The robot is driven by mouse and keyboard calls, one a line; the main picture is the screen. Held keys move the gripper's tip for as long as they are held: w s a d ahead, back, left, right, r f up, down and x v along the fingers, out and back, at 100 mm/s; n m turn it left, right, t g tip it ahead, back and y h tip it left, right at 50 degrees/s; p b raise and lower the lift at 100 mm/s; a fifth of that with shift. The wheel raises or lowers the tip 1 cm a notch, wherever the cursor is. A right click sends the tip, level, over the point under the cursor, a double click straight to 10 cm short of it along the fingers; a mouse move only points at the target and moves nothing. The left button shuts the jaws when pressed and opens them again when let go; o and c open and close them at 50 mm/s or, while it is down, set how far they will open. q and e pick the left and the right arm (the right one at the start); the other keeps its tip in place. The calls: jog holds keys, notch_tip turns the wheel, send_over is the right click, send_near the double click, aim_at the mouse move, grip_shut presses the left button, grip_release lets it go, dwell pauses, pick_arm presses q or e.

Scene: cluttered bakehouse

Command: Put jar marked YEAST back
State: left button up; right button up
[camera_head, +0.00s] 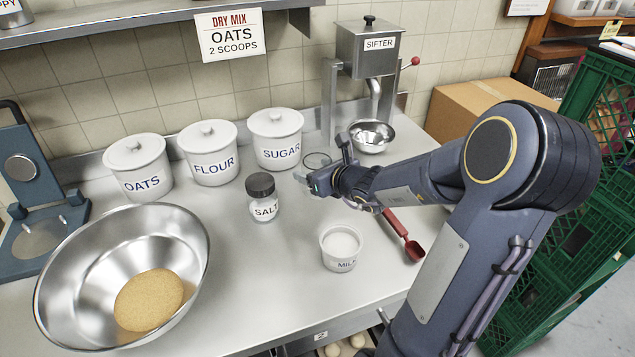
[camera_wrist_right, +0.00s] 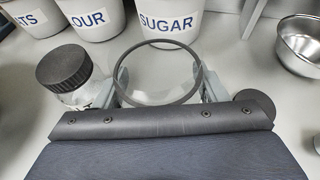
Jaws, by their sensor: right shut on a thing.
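I see no jar with a readable YEAST label. My right gripper (camera_head: 322,163) is above the counter, in front of the SUGAR canister. In the right wrist view its fingers (camera_wrist_right: 163,88) are shut on a clear round thing with a dark rim (camera_wrist_right: 158,73), which shows as a thin ring (camera_head: 316,159) in the head view. I see no label on it and cannot tell whether it is a jar or a lid. A glass jar marked SALT (camera_head: 263,198), with a black lid, stands upright to the left of the gripper. My left gripper is not in view.
OATS (camera_head: 138,168), FLOUR (camera_head: 209,153) and SUGAR (camera_head: 275,139) canisters line the wall. A steel bowl (camera_head: 70,245) with dough stands front left. A MILK cup (camera_head: 341,248), red scoop (camera_head: 405,238) and sifter (camera_head: 370,50) over a small bowl are nearby. The centre-left counter is clear.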

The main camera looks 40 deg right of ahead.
jog(key=shift+w+d+f, duration=0.3)
jog(key=shift+d+f, duration=0.05)
jog(key=shift+f, duration=0.2)
jog(key=shift+w+d+f, duration=0.25)
jog(key=shift+d+f, duration=0.1)
jog(key=shift+f, duration=0.15)
notch_tip(320, 180, down, 3)
jog(key=shift+d+f, duration=0.1)
jog(key=shift+f+b, duration=0.2)
jog(key=shift+b, duration=0.3)
jog(key=o, duration=1.1)
jog(key=shift+r, duration=0.2)
